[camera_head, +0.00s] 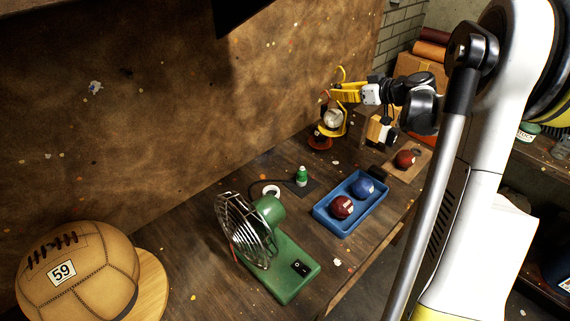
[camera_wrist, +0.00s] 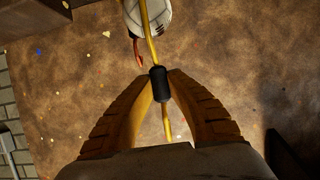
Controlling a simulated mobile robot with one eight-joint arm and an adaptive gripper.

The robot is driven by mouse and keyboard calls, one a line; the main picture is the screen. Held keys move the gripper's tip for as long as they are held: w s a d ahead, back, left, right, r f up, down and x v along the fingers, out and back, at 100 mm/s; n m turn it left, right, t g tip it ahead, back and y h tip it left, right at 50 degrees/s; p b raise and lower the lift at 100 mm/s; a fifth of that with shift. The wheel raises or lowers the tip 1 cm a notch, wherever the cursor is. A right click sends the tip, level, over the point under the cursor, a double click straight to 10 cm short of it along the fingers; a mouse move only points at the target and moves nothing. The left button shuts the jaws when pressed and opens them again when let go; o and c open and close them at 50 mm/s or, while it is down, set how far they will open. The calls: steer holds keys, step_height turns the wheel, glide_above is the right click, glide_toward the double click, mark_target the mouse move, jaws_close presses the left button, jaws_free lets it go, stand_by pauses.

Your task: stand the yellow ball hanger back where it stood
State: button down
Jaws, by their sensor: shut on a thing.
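The yellow ball hanger (camera_head: 342,72) is a bent yellow rod near the leather-covered wall, at the far end of the bench. A pale ball (camera_head: 333,117) shows at its lower part; whether the ball hangs from it is unclear. My gripper (camera_head: 337,93) is shut on the hanger. In the wrist view my yellow fingers (camera_wrist: 160,84) close around a black sleeve on the hanger's yellow rod (camera_wrist: 152,45). The pale stitched ball (camera_wrist: 147,14) lies beyond the rod at the top. The hanger's foot is not clear in either view.
A dark red round thing (camera_head: 320,141) sits below the hanger. A blue tray (camera_head: 350,224) holds a red and a blue ball. A wooden board (camera_head: 408,172) bears another red ball.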

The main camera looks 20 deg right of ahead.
steer(key=shift+w+a+f, duration=0.1)
steer(key=shift+a+f, duration=0.15)
steer(key=shift+f, duration=0.2)
steer(key=w+a+f+b, duration=0.2)
steer(key=a+f+b, duration=0.4)
steer(key=a+f, duration=0.4)
steer(key=shift+w+a+f, duration=0.3)
steer(key=shift+w+a, duration=0.05)
steer(key=shift+a, duration=0.05)
steer(key=shift+f, duration=0.2)
steer(key=c, duration=1.5)
jaws_free()
steer(key=shift+o, duration=0.3)
steer(key=shift+r, duration=0.1)
